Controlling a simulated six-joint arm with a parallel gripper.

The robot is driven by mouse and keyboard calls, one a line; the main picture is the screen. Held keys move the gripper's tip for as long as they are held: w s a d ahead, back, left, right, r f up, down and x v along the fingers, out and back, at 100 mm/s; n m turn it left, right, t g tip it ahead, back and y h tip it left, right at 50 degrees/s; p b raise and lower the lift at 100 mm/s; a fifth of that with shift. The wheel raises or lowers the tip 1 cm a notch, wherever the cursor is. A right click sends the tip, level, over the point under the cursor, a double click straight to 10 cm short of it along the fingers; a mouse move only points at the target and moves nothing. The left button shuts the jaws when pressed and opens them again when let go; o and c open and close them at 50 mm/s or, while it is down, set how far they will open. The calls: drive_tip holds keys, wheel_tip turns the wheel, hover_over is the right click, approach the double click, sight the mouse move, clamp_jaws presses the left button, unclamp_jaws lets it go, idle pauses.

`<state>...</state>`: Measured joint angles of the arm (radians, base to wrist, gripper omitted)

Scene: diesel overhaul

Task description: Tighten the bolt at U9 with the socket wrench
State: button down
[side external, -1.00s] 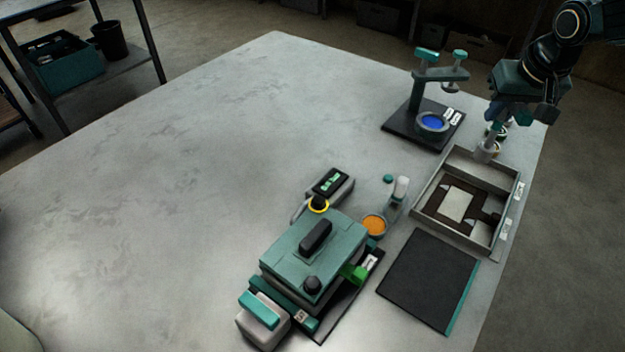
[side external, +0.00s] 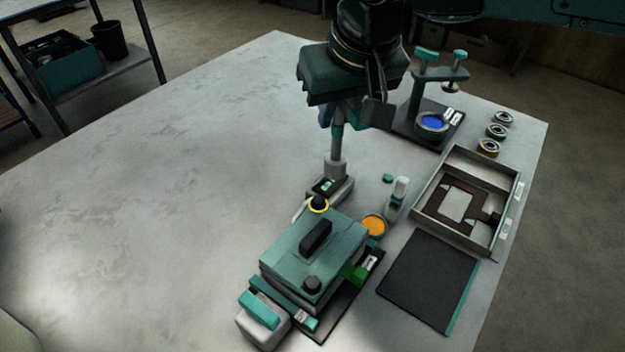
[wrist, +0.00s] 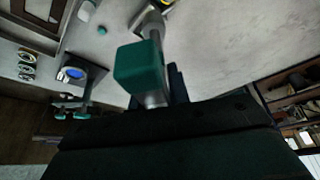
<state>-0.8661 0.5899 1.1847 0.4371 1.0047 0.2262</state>
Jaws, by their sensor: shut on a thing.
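My gripper (side external: 342,112) is shut on the socket wrench (side external: 336,150), a grey upright shaft with a wider grey lower end. The wrench hangs over or just in front of a small grey box with a green display (side external: 330,189), behind the teal engine-like block (side external: 315,250); I cannot tell whether it touches the box. In the wrist view a teal block, seemingly the wrench's head (wrist: 138,65), sits by the jaws with grey shaft beyond it. No U9 label is readable, and I cannot make out its bolt.
To the right are a walled tray (side external: 430,178), a black mat (side external: 428,280) and several ring parts (side external: 488,147). A press stand (side external: 418,95) stands behind. The table's left is clear.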

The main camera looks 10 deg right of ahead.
drive_tip(key=s+a, duration=0.2)
drive_tip(key=a, duration=0.1)
drive_tip(key=shift+r, duration=0.35)
drive_tip(key=shift+f, duration=0.2)
drive_tip(key=shift+d+f, duration=0.1)
drive_tip(key=shift+f, duration=1.35)
drive_tip(key=shift+f, duration=0.15)
drive_tip(key=shift+f, duration=0.85)
drive_tip(key=shift+r, duration=0.75)
drive_tip(key=shift+f, duration=0.1)
